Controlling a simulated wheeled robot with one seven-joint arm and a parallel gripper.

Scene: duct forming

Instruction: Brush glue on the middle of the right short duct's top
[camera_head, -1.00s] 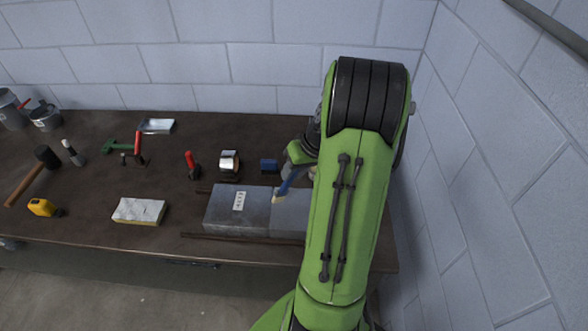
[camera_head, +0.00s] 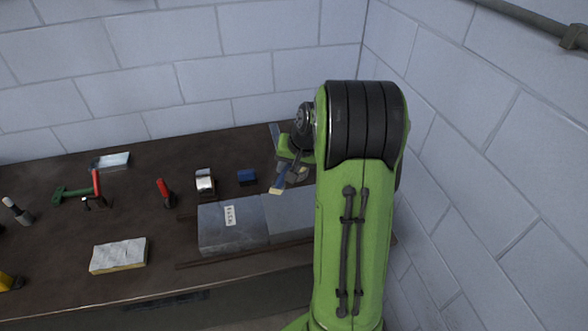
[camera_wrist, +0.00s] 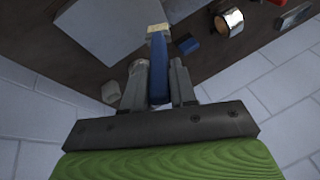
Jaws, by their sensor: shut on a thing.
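The right short duct (camera_head: 287,217) is a grey metal box lying end to end with the left duct (camera_head: 243,231), which bears a white label. My arm hides the right duct's right end. My gripper (camera_head: 292,172) is shut on a brush with a blue handle (camera_wrist: 159,68) and pale bristles (camera_head: 276,190). The brush is tilted, its bristles just behind the right duct's back edge in the head view and apart from its top. In the wrist view, a grey duct (camera_wrist: 100,25) shows left of the bristles. No glue can be made out on the top.
A blue block (camera_head: 247,177), a tape roll (camera_head: 204,181) and a red-handled tool (camera_head: 166,192) stand behind the ducts. A whitish block (camera_head: 119,255) lies left. Dark bars run along the ducts' front and back. A block wall (camera_head: 500,170) rises close at right.

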